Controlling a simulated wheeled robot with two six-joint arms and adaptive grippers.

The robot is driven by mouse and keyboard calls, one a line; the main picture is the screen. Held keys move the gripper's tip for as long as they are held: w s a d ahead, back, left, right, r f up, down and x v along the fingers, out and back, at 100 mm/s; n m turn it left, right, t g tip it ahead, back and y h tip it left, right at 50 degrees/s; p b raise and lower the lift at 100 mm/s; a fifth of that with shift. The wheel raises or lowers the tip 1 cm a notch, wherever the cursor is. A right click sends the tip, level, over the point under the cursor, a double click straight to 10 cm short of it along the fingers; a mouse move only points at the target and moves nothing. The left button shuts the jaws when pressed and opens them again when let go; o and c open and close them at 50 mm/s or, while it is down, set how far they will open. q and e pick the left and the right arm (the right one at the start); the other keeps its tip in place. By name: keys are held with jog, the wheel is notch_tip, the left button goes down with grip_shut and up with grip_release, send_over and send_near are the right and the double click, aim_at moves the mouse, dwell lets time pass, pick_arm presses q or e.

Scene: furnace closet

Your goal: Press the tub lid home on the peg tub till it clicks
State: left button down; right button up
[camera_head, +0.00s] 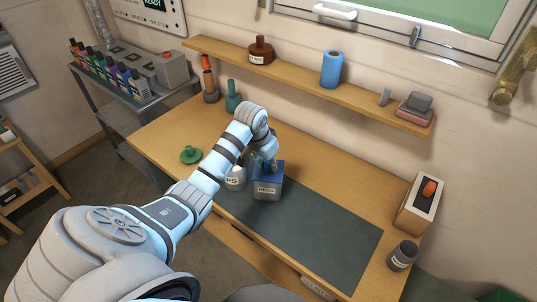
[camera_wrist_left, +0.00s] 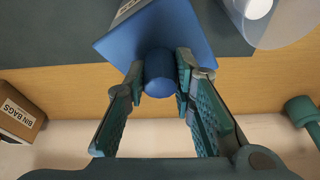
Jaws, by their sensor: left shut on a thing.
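The peg tub (camera_head: 267,190) is a grey square tub with a white label, upright on the dark mat. The blue tub lid (camera_head: 272,169) lies over its top; I cannot tell whether it is fully seated. The lid hides the tub's rim. My right gripper is not in view.
A clear tub (camera_head: 236,180) stands close left of the peg tub, partly behind my arm. A green knobbed lid (camera_head: 191,155) lies further left. A box with an orange top item (camera_head: 416,204) and a dark cup (camera_head: 403,256) stand at right. The mat (camera_head: 315,225) is clear to the right.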

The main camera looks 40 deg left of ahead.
pick_arm(q)
jog(key=shift+f, duration=0.15)
jog(key=c, duration=1.3)
grip_release()
jog(key=shift+p+v, duration=0.3)
jog(key=shift+v, duration=3.7)
jog(key=shift+f, duration=0.1)
